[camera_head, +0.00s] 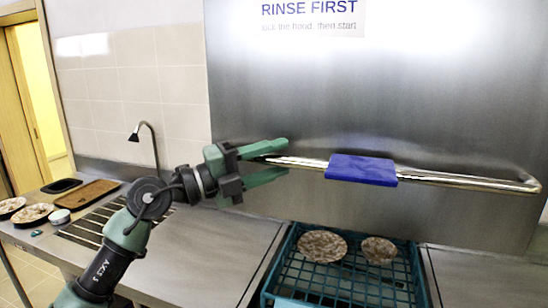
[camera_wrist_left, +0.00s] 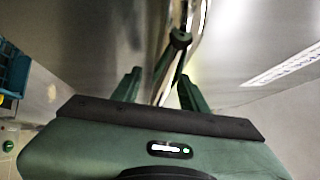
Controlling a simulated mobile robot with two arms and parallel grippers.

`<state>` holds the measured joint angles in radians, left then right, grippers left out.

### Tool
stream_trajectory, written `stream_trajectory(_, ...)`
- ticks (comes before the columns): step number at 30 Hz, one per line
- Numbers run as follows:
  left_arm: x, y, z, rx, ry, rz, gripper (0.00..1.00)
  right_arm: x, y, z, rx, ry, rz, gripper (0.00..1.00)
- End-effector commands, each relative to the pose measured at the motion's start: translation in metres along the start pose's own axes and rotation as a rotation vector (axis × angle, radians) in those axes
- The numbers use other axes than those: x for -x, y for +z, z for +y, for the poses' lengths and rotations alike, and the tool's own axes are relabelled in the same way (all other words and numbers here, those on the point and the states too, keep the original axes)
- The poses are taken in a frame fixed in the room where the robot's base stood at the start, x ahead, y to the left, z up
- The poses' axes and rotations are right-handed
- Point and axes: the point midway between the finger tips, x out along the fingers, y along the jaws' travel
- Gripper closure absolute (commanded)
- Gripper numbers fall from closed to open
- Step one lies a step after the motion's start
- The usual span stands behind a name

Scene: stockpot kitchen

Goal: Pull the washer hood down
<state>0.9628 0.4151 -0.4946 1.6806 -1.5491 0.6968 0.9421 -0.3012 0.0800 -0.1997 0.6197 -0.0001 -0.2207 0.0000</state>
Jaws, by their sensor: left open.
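The washer hood (camera_head: 400,110) is a large steel panel filling the back right in the head view. A shiny handle bar (camera_head: 455,178) runs across its lower part, with a blue sleeve (camera_head: 362,169) around its middle. My left gripper (camera_head: 285,158) is at the bar's left end. Its green fingers are open, one above and one below the bar in the head view. In the left wrist view the bar (camera_wrist_left: 166,88) shows between the two fingertips; I cannot tell whether they touch it. My right gripper is not in view.
A teal rack (camera_head: 335,288) with two patterned dishes (camera_head: 322,245) stands below the hood. Steel counter (camera_head: 195,250) lies bare left of it. Farther left are a faucet (camera_head: 146,130), a brown tray (camera_head: 88,193) and soiled plates (camera_head: 33,214). A sign (camera_head: 308,15) is on the hood.

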Motion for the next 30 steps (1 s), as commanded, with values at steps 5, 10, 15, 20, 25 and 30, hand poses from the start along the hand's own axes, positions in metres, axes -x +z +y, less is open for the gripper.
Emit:
stream_trajectory(5, 0.0002, -0.0001, -0.0001, 0.000, 0.000, 0.000, 0.93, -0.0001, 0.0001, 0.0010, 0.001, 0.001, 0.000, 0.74)
stream_trajectory(10, 0.0003, -0.0002, 0.0000, 0.000, 0.000, 0.000, 1.00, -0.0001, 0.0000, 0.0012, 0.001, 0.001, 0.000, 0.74)
stream_trajectory(15, 0.0003, -0.0002, 0.0001, 0.000, 0.000, 0.001, 1.00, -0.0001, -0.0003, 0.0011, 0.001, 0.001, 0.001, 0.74)
stream_trajectory(20, 0.0003, -0.0003, 0.0002, 0.000, 0.000, 0.001, 1.00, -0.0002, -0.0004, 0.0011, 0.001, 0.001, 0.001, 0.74)
stream_trajectory(25, 0.0003, -0.0003, 0.0003, 0.001, 0.001, 0.001, 1.00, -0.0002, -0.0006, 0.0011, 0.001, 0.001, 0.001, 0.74)
stream_trajectory(30, 0.0003, -0.0004, 0.0004, 0.001, 0.001, 0.001, 1.00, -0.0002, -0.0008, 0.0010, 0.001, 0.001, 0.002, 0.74)
